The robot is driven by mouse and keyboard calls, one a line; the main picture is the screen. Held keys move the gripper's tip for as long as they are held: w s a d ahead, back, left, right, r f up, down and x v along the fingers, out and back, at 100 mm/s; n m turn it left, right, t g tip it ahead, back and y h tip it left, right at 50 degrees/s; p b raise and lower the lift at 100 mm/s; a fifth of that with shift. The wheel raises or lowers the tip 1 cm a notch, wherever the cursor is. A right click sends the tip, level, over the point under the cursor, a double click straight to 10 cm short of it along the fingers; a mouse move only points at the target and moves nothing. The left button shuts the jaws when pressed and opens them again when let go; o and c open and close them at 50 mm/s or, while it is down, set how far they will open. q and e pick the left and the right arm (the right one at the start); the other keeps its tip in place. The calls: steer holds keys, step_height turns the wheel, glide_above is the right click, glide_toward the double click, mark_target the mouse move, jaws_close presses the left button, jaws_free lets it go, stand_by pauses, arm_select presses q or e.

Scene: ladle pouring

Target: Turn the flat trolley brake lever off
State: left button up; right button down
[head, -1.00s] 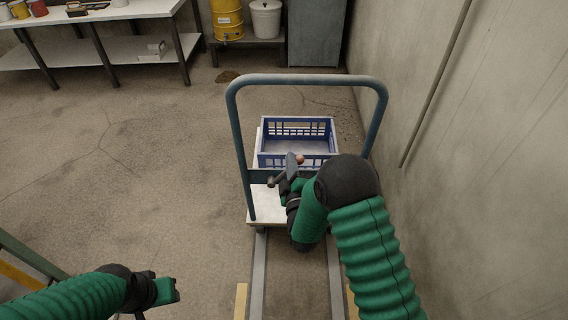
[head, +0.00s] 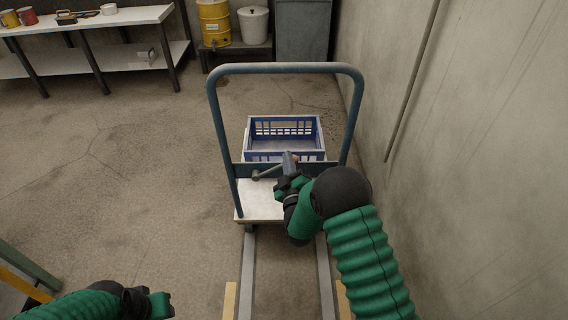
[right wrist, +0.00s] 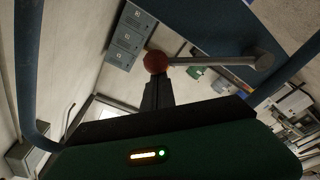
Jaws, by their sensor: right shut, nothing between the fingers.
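The flat trolley (head: 257,212) has a white deck and a blue push handle (head: 288,68). Its brake lever (head: 268,173) is a grey rod on the handle's crossbar, running right from its pivot. In the right wrist view the rod (right wrist: 215,61) ends in a red knob (right wrist: 155,62). My right gripper (head: 289,163) is shut and empty, with its fingertips (right wrist: 156,82) at the knob; I cannot tell if they touch. In the head view the gripper hides the knob. My left gripper (head: 165,305) is low at the left, away from the trolley; its jaws are unclear.
A blue crate (head: 285,155) sits on the trolley deck. A concrete wall (head: 460,150) stands close on the right. Floor rails (head: 247,275) run towards the trolley. A workbench (head: 110,17) stands at the back left. The floor at left is clear.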

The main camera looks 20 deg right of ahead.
step_height(320, 180, down, 6)
steer(key=d+m+b, duration=0.2)
steer(key=m, duration=0.2)
steer(key=shift+s+d+r+h, duration=0.25)
steer(key=shift+s+d+h, duration=0.05)
steer(key=shift+s+d, duration=0.15)
steer(key=shift+f, duration=0.1)
